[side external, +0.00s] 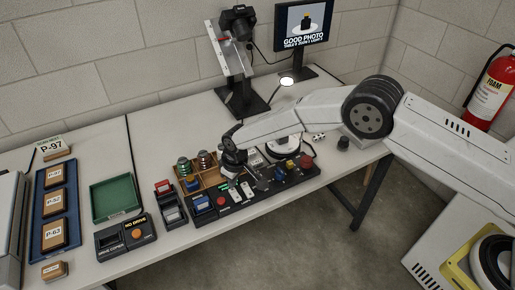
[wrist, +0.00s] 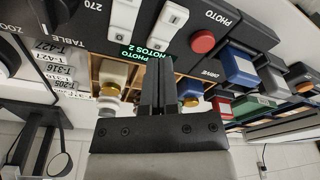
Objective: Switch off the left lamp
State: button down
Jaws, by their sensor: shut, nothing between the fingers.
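Two white rocker switches stand side by side on the dark control panel (side external: 283,184). The one nearer the red button (wrist: 203,42) shows in the side view (side external: 235,195) and in the wrist view (wrist: 168,22); the other (side external: 247,189) also shows in the wrist view (wrist: 124,17). Which lamp each one works cannot be read. My gripper (side external: 231,176) is shut and empty, over the rear edge of the panel. In the wrist view its fingertips (wrist: 155,62) overlap the green "PHOTOS 2" display, beside the switches. Contact cannot be told.
A wooden tray (side external: 181,177) with spools stands behind the panel. A camera stand (side external: 243,100), a monitor (side external: 304,27) and a glowing round lamp (side external: 287,82) are at the back.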

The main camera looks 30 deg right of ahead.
aim_at(236, 190)
jog(key=shift+r, duration=2.4)
jog(key=s+d+r+m, duration=0.2)
jog(key=s+d+r, duration=0.35)
jog(key=d, duration=0.35)
jog(key=s+d+r+m, duration=0.1)
jog(key=s+d+r, duration=0.3)
jog(key=d+r, duration=0.3)
jog(key=s+d+r+m, duration=0.1)
jog(key=s+d, duration=0.4)
jog(key=s, duration=0.3)
jog(key=s+d+r+m+t, duration=0.1)
jog(key=s+d+m, duration=0.1)
jog(key=s+d, duration=0.3)
jog(key=s, duration=0.4)
jog(key=shift+s+d+h, duration=0.25)
jog(key=shift+d+h, duration=0.15)
